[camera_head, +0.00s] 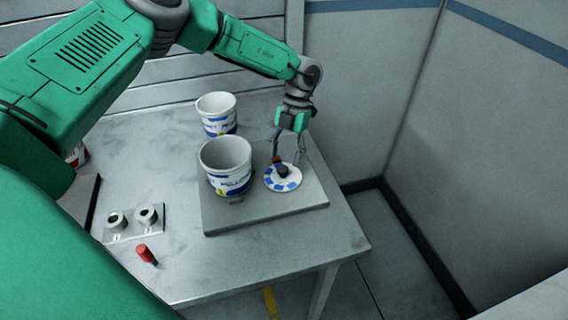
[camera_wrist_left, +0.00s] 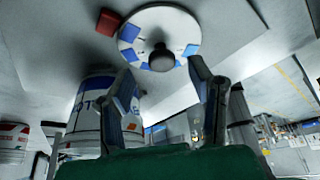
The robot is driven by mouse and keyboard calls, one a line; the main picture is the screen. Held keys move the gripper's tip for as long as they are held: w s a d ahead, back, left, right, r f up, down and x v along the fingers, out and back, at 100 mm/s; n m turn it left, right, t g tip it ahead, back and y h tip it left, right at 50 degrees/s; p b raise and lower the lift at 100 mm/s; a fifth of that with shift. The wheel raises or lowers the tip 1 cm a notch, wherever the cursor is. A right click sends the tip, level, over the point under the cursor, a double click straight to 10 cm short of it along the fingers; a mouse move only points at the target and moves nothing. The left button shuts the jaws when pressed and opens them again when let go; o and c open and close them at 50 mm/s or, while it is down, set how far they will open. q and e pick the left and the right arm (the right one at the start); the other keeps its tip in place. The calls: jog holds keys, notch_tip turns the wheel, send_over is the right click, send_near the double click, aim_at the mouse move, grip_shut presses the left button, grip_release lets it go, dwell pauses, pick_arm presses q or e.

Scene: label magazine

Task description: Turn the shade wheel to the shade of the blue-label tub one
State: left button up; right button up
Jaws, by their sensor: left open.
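The shade wheel (camera_head: 283,178) is a white disc with blue patches around its rim and a dark knob (camera_head: 283,170) at its centre. It lies on a grey board on the table; the left wrist view shows its face (camera_wrist_left: 183,30) and the knob (camera_wrist_left: 162,58). A red block (camera_wrist_left: 108,21) sits at its edge. A white tub with a blue label (camera_head: 226,167) stands on the board left of the wheel. Another blue-label tub (camera_head: 217,114) stands behind it. My left gripper (camera_head: 287,158) is open above the wheel, its fingers around the knob's sides, apparently not touching. My right gripper is not in view.
The grey board (camera_head: 270,210) lies on the table (camera_head: 180,265). A plate with two round sockets (camera_head: 133,222) and a red-capped peg (camera_head: 146,253) are at the front left. A red-marked tub (camera_head: 78,155) is partly hidden behind my arm. Walls close the back and right.

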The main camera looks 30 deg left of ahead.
pick_arm(q)
jog(key=v, duration=0.8)
jog(key=shift+r, duration=0.25)
jog(key=shift+w, duration=0.15)
jog(key=shift+f, duration=0.15)
